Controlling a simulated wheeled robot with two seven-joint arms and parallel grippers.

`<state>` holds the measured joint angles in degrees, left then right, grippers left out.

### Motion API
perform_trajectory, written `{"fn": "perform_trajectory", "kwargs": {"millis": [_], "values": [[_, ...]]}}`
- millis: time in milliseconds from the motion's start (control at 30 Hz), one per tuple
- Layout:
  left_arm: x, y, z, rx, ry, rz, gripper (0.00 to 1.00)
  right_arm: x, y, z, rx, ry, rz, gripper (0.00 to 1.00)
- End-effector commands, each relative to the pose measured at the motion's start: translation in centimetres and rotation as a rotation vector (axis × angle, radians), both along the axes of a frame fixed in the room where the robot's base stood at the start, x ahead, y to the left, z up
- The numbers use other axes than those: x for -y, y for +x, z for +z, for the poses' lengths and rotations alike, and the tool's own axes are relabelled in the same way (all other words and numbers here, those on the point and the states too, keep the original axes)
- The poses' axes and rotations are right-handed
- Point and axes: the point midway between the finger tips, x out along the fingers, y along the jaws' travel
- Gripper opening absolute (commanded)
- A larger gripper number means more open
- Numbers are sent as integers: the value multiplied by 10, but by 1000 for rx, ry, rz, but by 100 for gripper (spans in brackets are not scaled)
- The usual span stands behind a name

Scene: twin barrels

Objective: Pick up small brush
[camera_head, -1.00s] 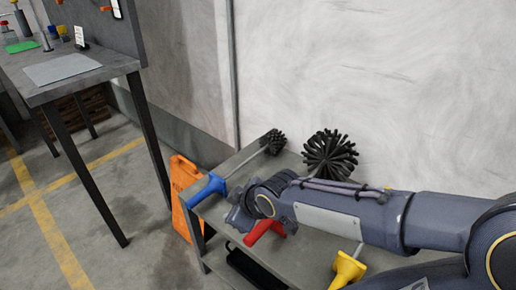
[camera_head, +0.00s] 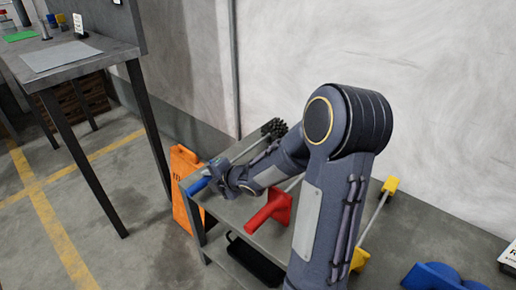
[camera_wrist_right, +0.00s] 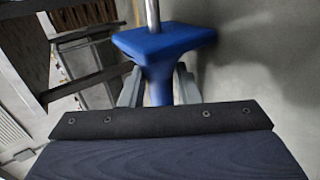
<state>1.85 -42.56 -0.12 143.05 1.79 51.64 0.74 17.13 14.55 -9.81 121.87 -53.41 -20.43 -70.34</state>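The small brush has a blue handle (camera_head: 198,186), a thin metal rod and a dark bristle head (camera_head: 274,127); it lies along the left side of the grey table top. My right gripper (camera_head: 220,168) is at the blue handle and partly hides it and the rod. In the right wrist view the blue handle (camera_wrist_right: 160,55) stands between the two fingers of my right gripper (camera_wrist_right: 157,85). The fingers lie close on both sides of it; I cannot tell whether they press on it. My left gripper is not in view.
A red-handled tool (camera_head: 268,208) lies just right of the brush, partly behind my right arm. A yellow tool (camera_head: 389,185) and a blue object (camera_head: 443,277) are farther right. An orange panel (camera_head: 186,190) stands beside the table's left edge. A wall is behind.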

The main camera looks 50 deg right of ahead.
Motion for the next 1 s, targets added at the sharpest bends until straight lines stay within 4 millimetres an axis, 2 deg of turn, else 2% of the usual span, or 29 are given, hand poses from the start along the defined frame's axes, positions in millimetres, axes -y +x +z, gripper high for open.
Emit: {"fn": "perform_trajectory", "kwargs": {"millis": [33, 133, 367, 600, 867, 1000], "values": [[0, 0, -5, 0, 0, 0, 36, 0, 6, -6, 0, 0, 0, 29], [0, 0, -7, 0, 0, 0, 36, -1, 12, -9, -1, 0, 0, 29], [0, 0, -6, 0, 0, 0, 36, -1, 13, -8, 0, 0, -1, 29], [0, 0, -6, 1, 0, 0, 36, 0, 14, -7, 2, -1, 0, 2], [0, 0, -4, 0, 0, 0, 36, 0, 13, -5, 2, 0, -1, 2], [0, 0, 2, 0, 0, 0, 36, 0, 14, 5, 2, 0, -2, 2]]}}
